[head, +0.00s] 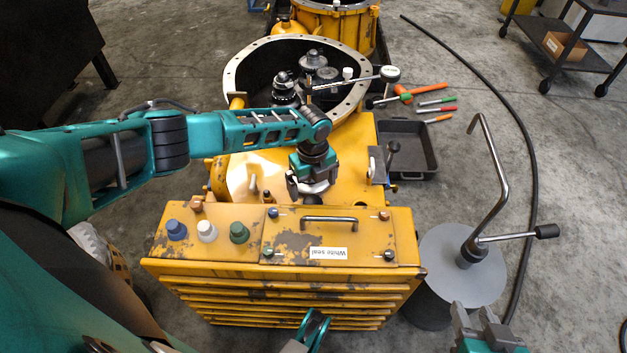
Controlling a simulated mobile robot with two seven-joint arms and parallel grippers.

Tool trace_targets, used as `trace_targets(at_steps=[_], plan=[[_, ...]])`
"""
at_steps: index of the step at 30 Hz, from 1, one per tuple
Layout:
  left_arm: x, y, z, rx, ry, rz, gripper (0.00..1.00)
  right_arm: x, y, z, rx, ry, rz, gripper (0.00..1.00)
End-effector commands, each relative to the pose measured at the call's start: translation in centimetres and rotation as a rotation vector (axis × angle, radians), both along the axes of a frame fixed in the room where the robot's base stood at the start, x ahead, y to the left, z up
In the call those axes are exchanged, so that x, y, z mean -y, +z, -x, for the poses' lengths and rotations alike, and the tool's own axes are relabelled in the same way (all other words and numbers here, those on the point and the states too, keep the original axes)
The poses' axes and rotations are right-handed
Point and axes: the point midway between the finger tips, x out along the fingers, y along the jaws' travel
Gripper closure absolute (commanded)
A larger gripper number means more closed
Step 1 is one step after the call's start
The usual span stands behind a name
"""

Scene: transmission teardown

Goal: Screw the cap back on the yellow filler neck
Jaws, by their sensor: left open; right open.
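My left gripper (312,190) points down over the yellow casing (238,172), just behind the front box. Its dark fingers are open, with something pale between or below them that I cannot identify. A yellow stub (237,101) stands at the left of the large round housing; I cannot tell whether it is the filler neck. A blue cap (177,230), a white cap (207,231) and a green cap (239,232) stand in a row on the box top. Which cap belongs to the neck is not clear. My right gripper (488,338) is open and low at the bottom edge, partly cut off.
The yellow box (283,285) carries a handled plate labelled "White seal" (327,253). The round housing (233,78) holds dark gears. A black tray (412,140) and loose tools (437,110) lie to the right. A crank (490,180) rises from a grey disc (445,262).

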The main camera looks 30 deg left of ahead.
Motion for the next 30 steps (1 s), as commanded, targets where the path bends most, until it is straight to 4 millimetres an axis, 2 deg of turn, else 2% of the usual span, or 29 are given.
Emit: trace_targets(at_steps=[1, 10, 12, 15, 27, 30], plan=[[0.0, -1.6, 0.0, 0.001, 0.0, -0.001, 0.0, -0.2, -1.0, -0.1, 0.0, 0.002, -0.006, 0.58], [0.0, -5.5, 0.0, 0.002, 0.001, 0.001, 0.0, -1.7, -1.6, -0.9, 0.012, 0.019, -0.037, 0.58], [0.1, -5.6, -0.1, 0.0, 0.002, 0.001, 0.0, -1.9, -0.8, -1.0, 0.014, 0.023, -0.039, 0.58], [0.1, -6.3, 0.0, 0.0, 0.001, 0.001, 0.0, -1.9, -0.5, -1.3, 0.023, 0.022, -0.04, 0.58], [0.0, -6.8, 0.0, 0.001, 0.0, 0.0, 0.0, -1.6, -0.5, -1.3, 0.025, 0.019, -0.035, 0.58], [0.0, -6.8, 0.0, 0.001, 0.0, 0.001, 0.09, -1.5, -0.7, -1.2, 0.021, 0.018, -0.033, 0.58]])
